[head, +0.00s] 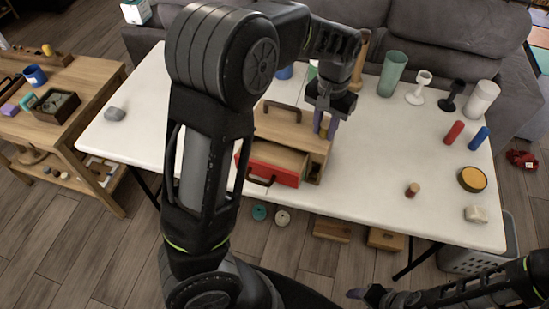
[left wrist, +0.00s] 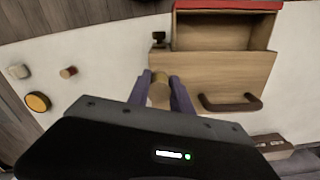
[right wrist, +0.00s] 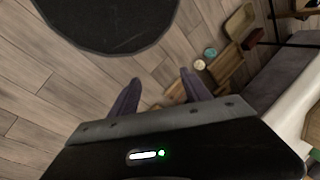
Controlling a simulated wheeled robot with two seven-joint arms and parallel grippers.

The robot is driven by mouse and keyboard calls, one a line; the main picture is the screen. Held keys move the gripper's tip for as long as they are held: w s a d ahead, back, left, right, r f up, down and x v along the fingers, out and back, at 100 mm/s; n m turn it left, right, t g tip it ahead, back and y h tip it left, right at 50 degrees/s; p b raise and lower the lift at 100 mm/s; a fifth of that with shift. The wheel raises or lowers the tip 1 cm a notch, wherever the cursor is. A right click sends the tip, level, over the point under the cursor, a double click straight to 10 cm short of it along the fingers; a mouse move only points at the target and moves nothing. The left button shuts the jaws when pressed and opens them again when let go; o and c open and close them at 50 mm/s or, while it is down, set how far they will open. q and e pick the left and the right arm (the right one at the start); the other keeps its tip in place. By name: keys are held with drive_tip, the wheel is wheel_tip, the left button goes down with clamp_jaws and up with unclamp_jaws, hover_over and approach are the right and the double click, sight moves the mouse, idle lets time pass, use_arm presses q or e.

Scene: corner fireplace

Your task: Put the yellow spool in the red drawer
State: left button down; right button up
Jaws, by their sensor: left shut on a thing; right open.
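The yellow spool (left wrist: 159,93) is gripped between the purple fingers of my left gripper (left wrist: 160,82). In the head view my left gripper (head: 327,122) points down at the right end of the wooden cabinet (head: 290,122); most of the spool is hidden there by the fingers. The red drawer (head: 272,174) is pulled out at the cabinet's front, and its inside looks empty. In the left wrist view the drawer's red front (left wrist: 225,5) is at the top, beyond the spool. My right gripper (right wrist: 160,82) is open and empty above the floor, away from the table.
The white table (head: 365,190) holds a red cylinder (head: 453,132), a blue cylinder (head: 478,138), a small brown cylinder (head: 412,190), a yellow-topped disc (head: 472,179) and a grey stone (head: 115,114). A green cup (head: 392,74) and goblets stand behind. Table before the drawer is clear.

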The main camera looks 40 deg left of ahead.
use_arm(q)
drive_tip(key=m, duration=0.1)
hover_over(271, 158)
drive_tip(key=s+d, duration=0.2)
use_arm(e)
drive_tip(key=o, duration=0.7)
drive_tip(key=shift+f+b, duration=0.4)
drive_tip(key=shift+o, duration=1)
use_arm(q)
drive_tip(key=shift+a+m, duration=0.2)
drive_tip(key=shift+m, duration=0.1)
use_arm(e)
drive_tip(key=shift+w, duration=0.1)
use_arm(q)
drive_tip(key=shift+f, duration=0.1)
drive_tip(key=shift+f+p, duration=0.3)
drive_tip(key=shift+f, duration=2.75)
use_arm(e)
drive_tip(key=shift+r, duration=0.25)
use_arm(q)
drive_tip(key=shift+f, duration=1.9)
use_arm(e)
drive_tip(key=shift+r, duration=0.15)
use_arm(q)
drive_tip(key=shift+f, duration=0.1)
